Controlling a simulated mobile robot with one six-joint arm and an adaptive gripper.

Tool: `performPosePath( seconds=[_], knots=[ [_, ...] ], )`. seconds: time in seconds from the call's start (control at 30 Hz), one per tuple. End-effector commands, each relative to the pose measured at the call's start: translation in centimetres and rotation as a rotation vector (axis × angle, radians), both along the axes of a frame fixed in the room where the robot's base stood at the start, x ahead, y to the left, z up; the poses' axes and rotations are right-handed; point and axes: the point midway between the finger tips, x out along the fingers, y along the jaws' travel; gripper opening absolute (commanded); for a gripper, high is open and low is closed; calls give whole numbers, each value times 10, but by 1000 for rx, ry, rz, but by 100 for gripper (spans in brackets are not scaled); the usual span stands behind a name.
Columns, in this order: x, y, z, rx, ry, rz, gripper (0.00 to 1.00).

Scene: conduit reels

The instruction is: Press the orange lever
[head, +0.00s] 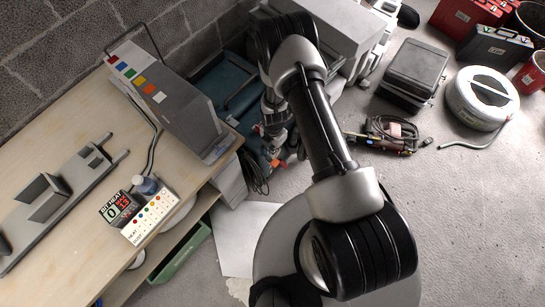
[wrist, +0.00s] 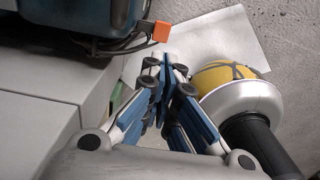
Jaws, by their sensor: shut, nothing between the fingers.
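The orange lever (wrist: 161,31) shows in the wrist view as a small orange block on the edge of a dark teal machine (wrist: 70,18). In the head view the lever (head: 278,163) is a small orange patch just below my gripper (head: 272,142), partly hidden by the arm. In the wrist view my gripper (wrist: 166,66) has its blue-and-grey fingers shut with nothing between them. The fingertips appear just below the lever in that picture. A gap shows between them and the lever; I see no contact.
A wooden bench (head: 60,110) with a grey panel box (head: 165,100) and a small display unit (head: 118,208) stands at the left. Black cables (head: 258,172) hang beside the teal machine. A black case (head: 415,70) and a reel (head: 482,98) lie on the floor at the right.

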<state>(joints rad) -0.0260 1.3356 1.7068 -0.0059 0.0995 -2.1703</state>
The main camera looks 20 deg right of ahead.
Motion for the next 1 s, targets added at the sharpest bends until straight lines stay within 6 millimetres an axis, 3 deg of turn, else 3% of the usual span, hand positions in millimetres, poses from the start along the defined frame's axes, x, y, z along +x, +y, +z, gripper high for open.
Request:
performPosePath(
  seconds=[0.23, 0.37, 0.8, 1.0],
  knots=[
    [0, 0, -1, 0, 0, -2, 0],
    [-1, 0, -11, 0, 2, -2, 0],
    [-1, 0, -100, 0, 1, -3, 0],
    [-1, 0, -129, 0, 1, -3, 0]
  ],
)
